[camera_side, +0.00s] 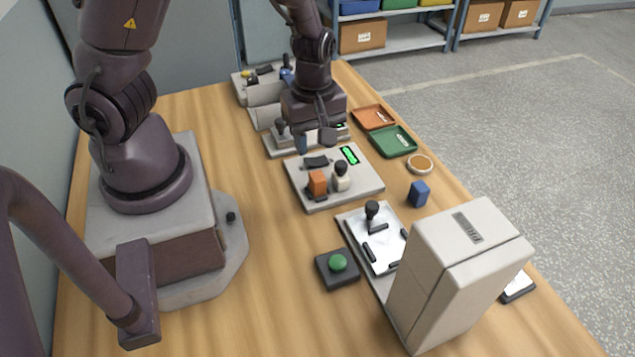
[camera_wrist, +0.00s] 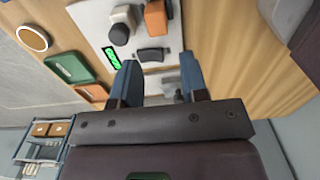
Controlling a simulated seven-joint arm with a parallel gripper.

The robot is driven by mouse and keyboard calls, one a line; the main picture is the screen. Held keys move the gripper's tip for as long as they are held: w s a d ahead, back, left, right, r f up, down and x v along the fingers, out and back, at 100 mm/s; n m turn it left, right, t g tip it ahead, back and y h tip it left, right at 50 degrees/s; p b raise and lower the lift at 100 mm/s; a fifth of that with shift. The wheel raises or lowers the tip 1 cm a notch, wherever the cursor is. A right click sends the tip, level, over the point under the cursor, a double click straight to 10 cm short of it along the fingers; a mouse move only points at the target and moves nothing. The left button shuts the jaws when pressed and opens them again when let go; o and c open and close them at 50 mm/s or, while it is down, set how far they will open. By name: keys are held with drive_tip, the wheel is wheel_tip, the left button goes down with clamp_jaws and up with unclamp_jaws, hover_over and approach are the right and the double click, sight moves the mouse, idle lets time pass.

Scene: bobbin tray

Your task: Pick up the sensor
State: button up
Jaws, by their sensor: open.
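No part is clearly marked as the sensor, and I cannot tell which one it is. A grey panel (camera_side: 352,190) carries an orange block (camera_side: 317,182), a white part with a black knob (camera_side: 341,177), a black curved piece (camera_side: 316,161) and a lit green display (camera_side: 349,155). The orange block (camera_wrist: 155,18) and black curved piece (camera_wrist: 153,55) also show in the wrist view. A blue block (camera_side: 419,193) stands on the table to the right. My gripper (camera_side: 316,140) is open, above the far side of this panel. In the wrist view its fingers (camera_wrist: 159,80) stand apart, with nothing held.
An orange tray (camera_side: 363,118), a green tray (camera_side: 374,138) and a round ringed dish (camera_side: 420,164) lie beyond the panel. A green button box (camera_side: 337,267), a white plate with a black-knobbed handle (camera_side: 379,252) and a tall grey box (camera_side: 433,285) stand nearer. Bare wood lies left of the panel.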

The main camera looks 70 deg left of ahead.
sight(317, 176)
wheel_tip(317, 176, down, 4)
drive_tip(key=shift+f, duration=0.1)
drive_tip(key=shift+w+d+f, duration=0.1)
drive_tip(key=shift+d+f, duration=0.1)
drive_tip(key=shift+f, duration=1.15)
drive_tip(key=shift+w+d+f, duration=0.1)
drive_tip(key=shift+d+f, duration=0.1)
drive_tip(key=shift+f, duration=1.15)
drive_tip(key=shift+c, duration=0.2)
clamp_jaws()
drive_tip(key=shift+r, duration=0.1)
